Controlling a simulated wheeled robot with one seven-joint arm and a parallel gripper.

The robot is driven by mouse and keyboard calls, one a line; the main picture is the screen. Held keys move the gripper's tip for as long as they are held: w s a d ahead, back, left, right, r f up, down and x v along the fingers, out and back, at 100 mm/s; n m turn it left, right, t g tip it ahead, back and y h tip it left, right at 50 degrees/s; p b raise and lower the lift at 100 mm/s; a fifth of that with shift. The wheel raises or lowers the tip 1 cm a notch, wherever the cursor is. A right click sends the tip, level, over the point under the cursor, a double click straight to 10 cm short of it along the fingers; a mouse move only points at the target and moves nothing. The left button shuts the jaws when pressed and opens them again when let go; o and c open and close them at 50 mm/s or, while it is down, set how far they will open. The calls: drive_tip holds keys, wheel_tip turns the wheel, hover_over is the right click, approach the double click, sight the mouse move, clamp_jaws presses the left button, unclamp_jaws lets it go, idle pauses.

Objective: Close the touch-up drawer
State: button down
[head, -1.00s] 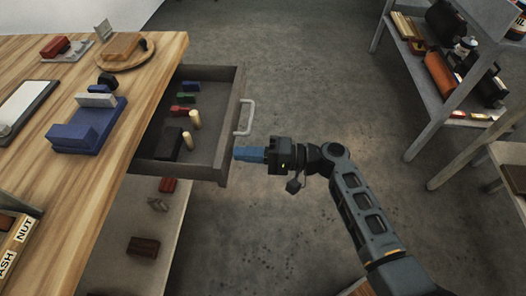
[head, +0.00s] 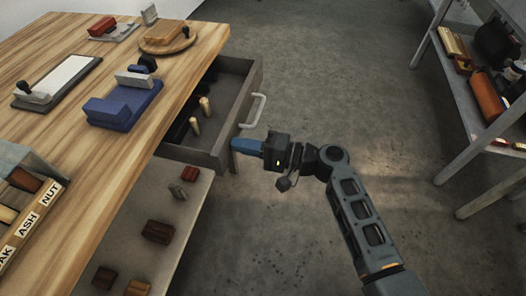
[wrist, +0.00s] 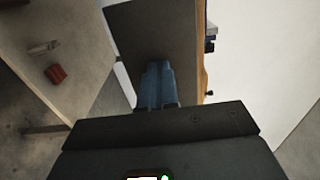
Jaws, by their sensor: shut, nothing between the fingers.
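The touch-up drawer (head: 212,156) is a dark grey drawer under the wooden bench top, partly open. Its front carries a pale bar handle (head: 254,110). Two light wooden pegs (head: 200,113) stand inside; the bench top hides the inner part. My gripper (head: 237,146), with blue fingers, is shut and empty. Its fingertips are at the outer face of the drawer front, below the handle in the head view, and appear to touch it. In the wrist view the blue fingers (wrist: 158,83) point at the brown-grey drawer front (wrist: 150,35).
The wooden bench (head: 105,145) carries a blue block holder (head: 122,108), a white pad (head: 58,80) and a round wooden board (head: 166,42). A lower shelf (head: 165,195) holds several small blocks. A grey rack (head: 465,120) stands at right; the floor between is clear.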

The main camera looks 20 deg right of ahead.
sight(179, 133)
drive_tip(key=b+x, duration=0.5)
drive_tip(key=x, duration=0.9)
drive_tip(key=shift+f+b, duration=0.15)
drive_tip(key=shift+b, duration=0.15)
drive_tip(key=shift+w+a, duration=0.15)
drive_tip(key=shift+a, duration=0.15)
drive_tip(key=shift+w+a+r, duration=0.15)
drive_tip(key=shift+a+r, duration=0.05)
drive_tip(key=shift+r, duration=0.05)
drive_tip(key=shift+a, duration=0.1)
